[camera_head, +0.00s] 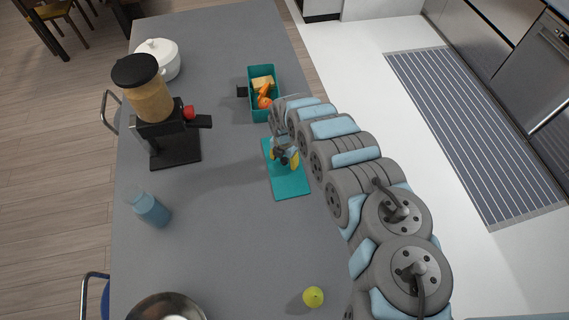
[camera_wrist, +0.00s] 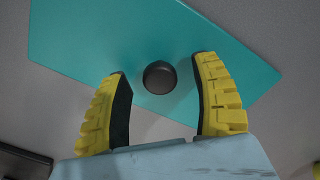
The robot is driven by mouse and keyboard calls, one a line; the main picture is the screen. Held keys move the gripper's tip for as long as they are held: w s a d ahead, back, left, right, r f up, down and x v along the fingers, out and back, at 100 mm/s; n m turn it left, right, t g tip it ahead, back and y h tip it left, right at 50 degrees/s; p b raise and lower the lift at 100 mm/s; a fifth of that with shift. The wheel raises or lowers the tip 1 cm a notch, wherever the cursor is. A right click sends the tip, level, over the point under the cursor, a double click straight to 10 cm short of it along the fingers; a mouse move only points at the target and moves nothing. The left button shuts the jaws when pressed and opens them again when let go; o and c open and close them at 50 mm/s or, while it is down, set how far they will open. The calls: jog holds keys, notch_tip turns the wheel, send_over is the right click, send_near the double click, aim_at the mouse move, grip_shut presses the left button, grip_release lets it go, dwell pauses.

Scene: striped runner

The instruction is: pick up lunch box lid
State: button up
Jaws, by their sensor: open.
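The lunch box lid (camera_head: 291,184) is a flat teal rectangle lying on the grey counter in the head view. It also shows in the wrist view (camera_wrist: 90,35), with a dark round knob (camera_wrist: 159,77) on it. My gripper (camera_head: 284,158) is over the lid in the head view. In the wrist view my gripper (camera_wrist: 160,72) is open, its yellow fingers on either side of the knob with a gap to each. Nothing is held. My gripper hides part of the lid in the head view.
The open teal lunch box (camera_head: 250,76) with food stands beyond the lid. A black-based blender (camera_head: 175,150), a white pot (camera_head: 165,57) and a blue cup (camera_head: 151,209) are to the left. A yellow-green ball (camera_head: 313,297) and metal bowl (camera_head: 165,304) are near the front.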

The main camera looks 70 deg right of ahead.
jog(key=shift+f, duration=0.4)
jog(key=shift+c, duration=0.3)
grip_shut()
jog(key=shift+r, duration=0.1)
